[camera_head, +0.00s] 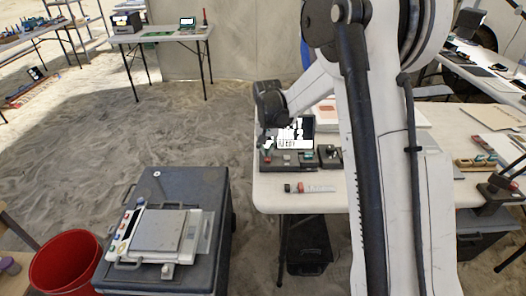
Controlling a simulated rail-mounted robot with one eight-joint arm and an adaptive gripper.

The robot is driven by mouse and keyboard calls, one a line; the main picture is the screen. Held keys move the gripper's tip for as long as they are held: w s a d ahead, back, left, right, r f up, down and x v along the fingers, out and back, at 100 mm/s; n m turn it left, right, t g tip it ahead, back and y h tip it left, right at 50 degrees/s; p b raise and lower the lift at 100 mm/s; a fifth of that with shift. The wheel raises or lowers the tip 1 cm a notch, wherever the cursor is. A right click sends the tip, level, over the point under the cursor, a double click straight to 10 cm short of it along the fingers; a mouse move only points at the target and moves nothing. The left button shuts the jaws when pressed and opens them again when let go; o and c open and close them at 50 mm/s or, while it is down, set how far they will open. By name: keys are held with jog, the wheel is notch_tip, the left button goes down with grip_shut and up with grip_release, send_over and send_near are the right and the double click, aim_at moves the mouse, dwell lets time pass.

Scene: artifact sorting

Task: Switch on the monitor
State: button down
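A small dark monitor unit (307,128) stands on the white table near its left end. Its upright screen shows bright white marks, and its dark base (285,162) carries several small coloured parts. My arm reaches across the picture from the upper right. Its dark wrist bends down at the unit's left side, and my gripper (267,143) is low beside the screen's left edge. The fingertips are too small and dark to make out, so I cannot tell whether they are open or touch the unit.
A small dark box (329,157) sits right of the unit. A red-capped tube and white strip (311,188) lie in front. A black case (178,187) bearing a scale-like device (160,235) stands at lower left, beside a red bucket (67,265). My arm hides much of the table.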

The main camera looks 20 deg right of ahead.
jog(key=shift+s, duration=0.1)
jog(key=shift+s+a+r, duration=0.15)
jog(key=shift+s+r, duration=0.15)
jog(key=shift+s, duration=0.35)
jog(key=shift+r, duration=0.1)
notch_tip(320, 180, up, 14)
jog(key=w+p, duration=0.2)
jog(key=p, duration=0.1)
jog(key=shift+d, duration=0.3)
jog(key=shift+w+f, duration=0.1)
jog(key=shift+f, duration=0.1)
